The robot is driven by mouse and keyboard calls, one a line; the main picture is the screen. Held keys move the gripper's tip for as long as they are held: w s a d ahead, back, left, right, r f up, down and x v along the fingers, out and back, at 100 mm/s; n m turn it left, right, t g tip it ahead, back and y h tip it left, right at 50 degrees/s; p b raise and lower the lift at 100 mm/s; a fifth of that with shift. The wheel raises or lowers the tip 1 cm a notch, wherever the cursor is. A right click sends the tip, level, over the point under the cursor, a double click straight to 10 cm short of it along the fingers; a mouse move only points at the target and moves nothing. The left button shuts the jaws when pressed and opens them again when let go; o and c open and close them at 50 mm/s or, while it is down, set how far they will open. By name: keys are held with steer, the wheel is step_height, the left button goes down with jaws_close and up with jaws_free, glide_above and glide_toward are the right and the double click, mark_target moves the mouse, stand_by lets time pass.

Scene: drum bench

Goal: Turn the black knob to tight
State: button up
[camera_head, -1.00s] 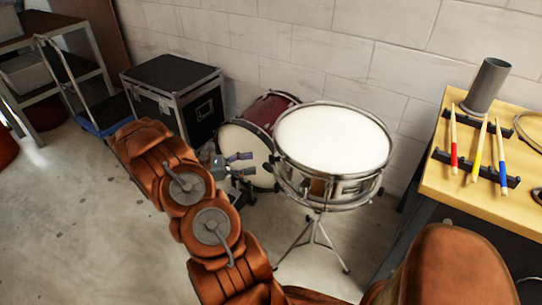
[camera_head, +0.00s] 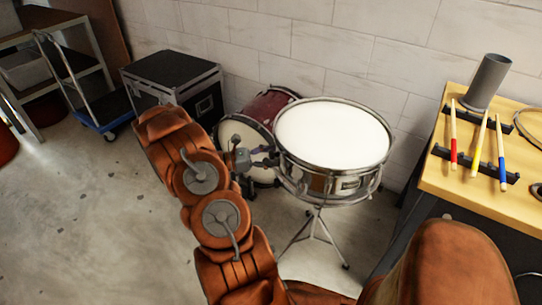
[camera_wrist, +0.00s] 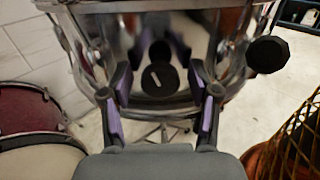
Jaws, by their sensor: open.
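The snare drum (camera_head: 332,135) stands on a tripod stand, with a white head and a shiny chrome shell. In the wrist view a round black knob (camera_wrist: 159,79) with a short pale mark on its face sits on the chrome shell (camera_wrist: 185,25). My gripper (camera_wrist: 160,95) is open, its purple-padded fingers to the left and right of this knob in the picture, with gaps on both sides. In the head view my gripper (camera_head: 268,156) is at the left side of the drum; the marked knob cannot be made out there.
Another black knob (camera_wrist: 267,54) sticks out at the right of the wrist view. A red drum (camera_head: 270,107) lies behind my gripper. A wooden table (camera_head: 445,180) with coloured sticks stands at right. A black case (camera_head: 172,72) is at back left. Floor at left is clear.

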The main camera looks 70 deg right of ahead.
steer(key=c, duration=1.2)
steer(key=shift+o, duration=0.2)
steer(key=shift+f+m+b, duration=0.1)
steer(key=shift+m+b, duration=0.2)
steer(key=shift+b, duration=0.05)
